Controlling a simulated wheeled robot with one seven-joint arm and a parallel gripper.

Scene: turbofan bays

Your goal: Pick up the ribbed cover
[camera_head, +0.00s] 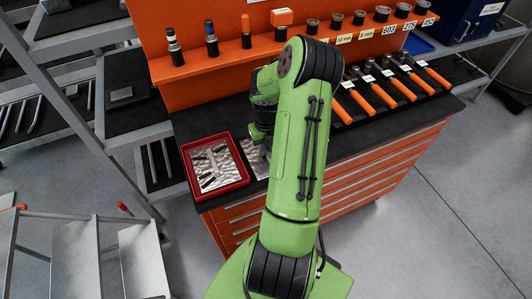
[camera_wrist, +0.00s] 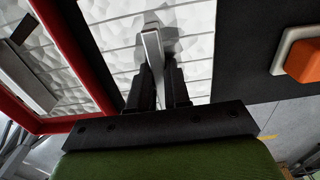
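A silver, dimpled panel with thin parallel lines (camera_wrist: 198,52) lies under my gripper in the wrist view; it looks like the ribbed cover, but I cannot be sure. A narrow pale grey bar (camera_wrist: 153,46) stands up from it. My gripper (camera_wrist: 158,68) has its two dark fingers on either side of this bar. I cannot tell whether they press on it or leave a small gap. In the head view, a part of the silver panel (camera_head: 254,158) shows right of the red tray, and my green arm hides the rest and the gripper's fingertips.
A red tray (camera_head: 245,178) with a silver, slotted insert stands close left of my gripper. A white and orange block (camera_wrist: 303,60) lies to the right in the wrist view. Orange-handled tools (camera_head: 377,94) lie right of my arm. The orange rack (camera_head: 180,93) rises behind the bench.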

